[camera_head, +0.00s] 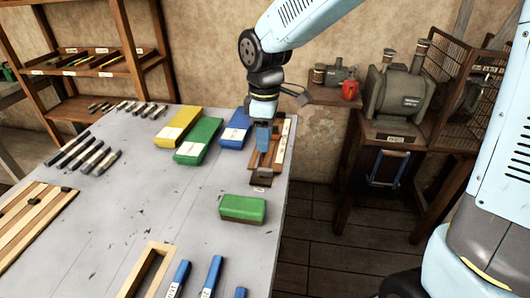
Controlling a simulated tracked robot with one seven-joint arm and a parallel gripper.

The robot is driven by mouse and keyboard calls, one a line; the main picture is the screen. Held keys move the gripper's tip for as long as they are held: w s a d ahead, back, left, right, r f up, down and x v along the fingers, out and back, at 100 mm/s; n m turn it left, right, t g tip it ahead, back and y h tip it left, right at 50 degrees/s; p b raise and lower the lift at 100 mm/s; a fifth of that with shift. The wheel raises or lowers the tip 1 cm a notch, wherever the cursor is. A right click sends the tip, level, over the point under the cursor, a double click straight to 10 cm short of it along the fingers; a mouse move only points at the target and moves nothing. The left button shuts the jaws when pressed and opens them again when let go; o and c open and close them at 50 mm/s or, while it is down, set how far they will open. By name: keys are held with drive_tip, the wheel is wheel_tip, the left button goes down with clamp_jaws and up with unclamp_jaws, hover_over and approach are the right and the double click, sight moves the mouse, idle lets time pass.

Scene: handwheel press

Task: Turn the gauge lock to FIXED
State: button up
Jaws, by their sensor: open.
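My gripper (263,150) points down over a small brown wooden fixture (282,148) at the right edge of the grey table. A dark base (260,181) with a small pale label (261,189) lies just below the fingertips. My gripper and wrist cover part of this fixture. I cannot make out the gauge lock or any FIXED marking for certain at this size. The gripper is open, and I cannot tell whether it touches anything.
Yellow (178,127), green (198,141) and blue (235,128) cases lie left of my gripper. A green block (243,208) lies nearer. Several dark bars (82,152) lie at left. A machine (397,98) stands on a bench at right. The table's middle (150,200) is clear.

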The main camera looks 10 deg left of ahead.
drive_tip(key=shift+r, duration=2.05)
drive_tip(key=shift+d, duration=0.1)
drive_tip(key=s+d+r+m+t, duration=0.1)
drive_tip(key=d+r+m+t, duration=0.2)
drive_tip(key=d, duration=0.5)
drive_tip(key=s+d+r+m, duration=0.2)
drive_tip(key=d+r+m, duration=0.3)
drive_tip(key=d, duration=0.4)
drive_tip(key=s+d+m+t, duration=0.2)
drive_tip(key=s+d+m, duration=0.6)
drive_tip(key=d, duration=0.4)
drive_tip(key=shift+s+d+r+m+t, duration=0.2)
drive_tip(key=shift+s+r+m+t, duration=0.15)
drive_tip(key=shift+m, duration=0.25)
drive_tip(key=shift+s+f, duration=0.1)
